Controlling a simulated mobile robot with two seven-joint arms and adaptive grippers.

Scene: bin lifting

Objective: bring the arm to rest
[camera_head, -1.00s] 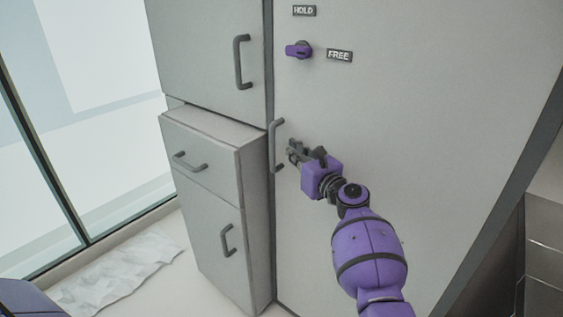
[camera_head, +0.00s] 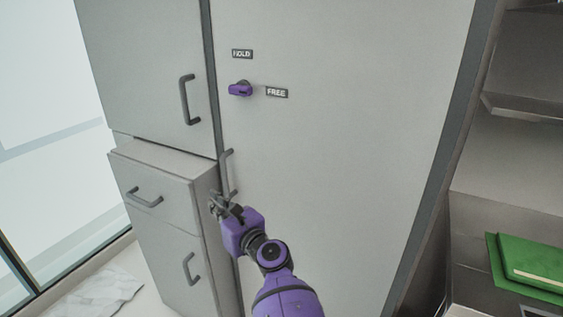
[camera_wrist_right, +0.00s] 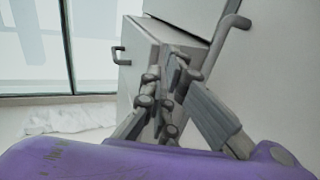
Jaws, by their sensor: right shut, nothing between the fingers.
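My right gripper (camera_head: 217,207), on the purple arm, is shut and empty. In the head view it is at the lower end of the grey vertical handle (camera_head: 227,172) of the large door (camera_head: 340,130); I cannot tell whether it touches it. In the right wrist view my right gripper (camera_wrist_right: 166,100) has its fingers together, in front of the side of the low cabinet, with the door handle (camera_wrist_right: 222,42) to its upper right. My left gripper is not in view.
A purple knob (camera_head: 240,89) sits on the door between the HOLD label (camera_head: 242,54) and the FREE label (camera_head: 276,92), pointing left. A low cabinet (camera_head: 165,225) with handles juts out at left. Shelves with a green book (camera_head: 535,262) stand at right.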

